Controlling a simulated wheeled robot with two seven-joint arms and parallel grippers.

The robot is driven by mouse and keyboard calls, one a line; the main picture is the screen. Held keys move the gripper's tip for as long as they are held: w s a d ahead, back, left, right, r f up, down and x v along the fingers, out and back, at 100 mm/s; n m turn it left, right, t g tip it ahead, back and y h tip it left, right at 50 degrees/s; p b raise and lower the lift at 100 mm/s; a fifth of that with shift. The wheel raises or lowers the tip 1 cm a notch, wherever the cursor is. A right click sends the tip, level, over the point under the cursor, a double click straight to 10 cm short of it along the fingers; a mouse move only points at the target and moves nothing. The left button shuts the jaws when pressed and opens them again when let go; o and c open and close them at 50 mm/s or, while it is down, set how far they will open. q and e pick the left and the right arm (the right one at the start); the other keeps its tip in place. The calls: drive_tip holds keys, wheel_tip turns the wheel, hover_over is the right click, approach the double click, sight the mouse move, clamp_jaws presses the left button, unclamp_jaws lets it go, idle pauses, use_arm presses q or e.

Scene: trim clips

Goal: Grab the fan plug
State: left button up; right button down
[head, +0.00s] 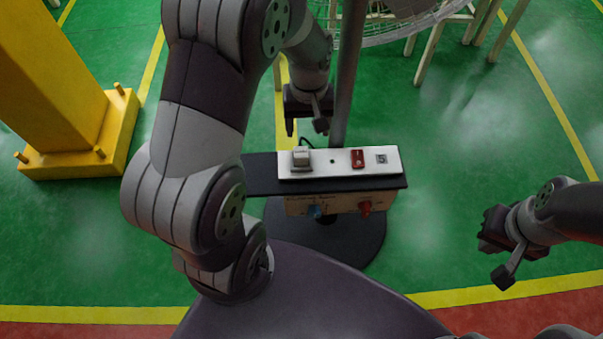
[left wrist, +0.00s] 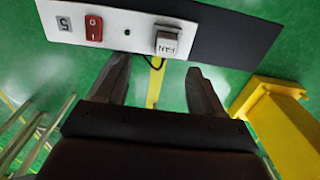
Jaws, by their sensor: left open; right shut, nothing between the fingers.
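The fan plug (head: 301,158) is a small light grey block at the left end of the white panel (head: 333,171). In the left wrist view the plug (left wrist: 166,42) carries a label reading "FAN", and a dark cord runs from it. My left gripper (head: 307,125) is open and empty, just beyond the panel. In the left wrist view its two fingers (left wrist: 160,82) are spread apart below the plug and do not touch it. My right gripper (head: 497,250) is at the right of the head view, far from the plug, shut and empty.
The panel has a red switch (head: 357,158) and a small square marked 5 (head: 381,158). A yellow post (head: 50,75) stands at left.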

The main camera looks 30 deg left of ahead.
sight(301, 152)
use_arm(q)
drive_tip(key=f, duration=0.2)
drive_tip(key=f+b, duration=0.1)
drive_tip(key=f, duration=0.4)
drive_tip(key=shift+a+f+b, duration=0.3)
drive_tip(key=shift+a+f, duration=0.05)
drive_tip(key=shift+a, duration=0.05)
drive_tip(key=f+b, duration=0.1)
drive_tip(key=f, duration=0.1)
drive_tip(key=a+f+b, duration=0.1)
drive_tip(key=f, duration=0.2)
drive_tip(key=shift+w, duration=0.1)
drive_tip(key=c, duration=1.1)
